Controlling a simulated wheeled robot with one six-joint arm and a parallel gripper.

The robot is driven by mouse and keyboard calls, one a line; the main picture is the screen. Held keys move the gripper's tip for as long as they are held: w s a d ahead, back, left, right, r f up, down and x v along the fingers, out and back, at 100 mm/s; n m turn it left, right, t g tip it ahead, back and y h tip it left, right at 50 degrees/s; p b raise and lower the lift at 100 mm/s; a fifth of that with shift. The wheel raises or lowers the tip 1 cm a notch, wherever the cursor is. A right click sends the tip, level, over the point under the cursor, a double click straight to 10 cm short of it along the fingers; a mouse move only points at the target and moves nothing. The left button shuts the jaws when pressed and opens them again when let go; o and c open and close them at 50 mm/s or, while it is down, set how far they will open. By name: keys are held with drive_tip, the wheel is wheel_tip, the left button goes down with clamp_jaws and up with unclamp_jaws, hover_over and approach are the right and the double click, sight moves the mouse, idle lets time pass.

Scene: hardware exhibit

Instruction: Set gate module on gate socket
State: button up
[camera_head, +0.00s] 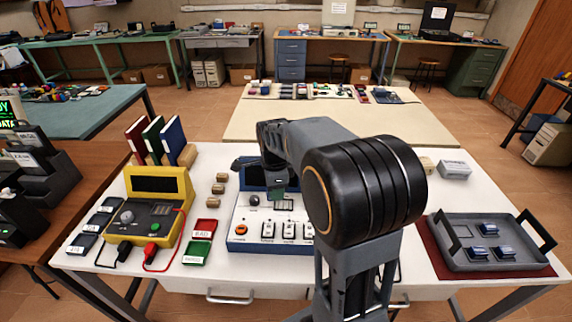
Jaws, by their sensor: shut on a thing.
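My gripper (275,186) is over the upper part of this board, shut on a small dark greenish piece, probably the gate module (278,194). Small outlined areas of the board lie just below the piece; the gate socket seems to be there, but I cannot tell it clearly. I cannot tell whether the piece touches the board. My arm hides the board's right side.
A grey tray (456,262) with several blue modules (477,253) sits at the right. A yellow meter (158,190) with leads, red and green bins (201,229), wooden blocks (218,189) and upright books (153,141) stand left of the board.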

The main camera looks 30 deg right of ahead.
sight(285, 205)
drive_tip(key=shift+w+d+f+m+b, duration=0.45)
drive_tip(key=shift+d+f, duration=0.25)
drive_tip(key=shift+f, duration=0.5)
drive_tip(key=shift+w+d+f+m+b, duration=0.35)
drive_tip(key=shift+d+f+m, duration=0.25)
drive_tip(key=shift+f, duration=0.55)
drive_tip(key=shift+w+d+f+m+b, duration=0.4)
drive_tip(key=shift+d+f, duration=0.4)
drive_tip(key=shift+f, duration=0.4)
drive_tip(key=shift+f+b, duration=0.3)
drive_tip(key=shift+f, duration=0.35)
drive_tip(key=o, duration=0.6)
drive_tip(key=shift+r, duration=0.15)
wheel_tip(285, 205, up, 11)
drive_tip(key=p, duration=0.8)
drive_tip(key=shift+p, duration=0.35)
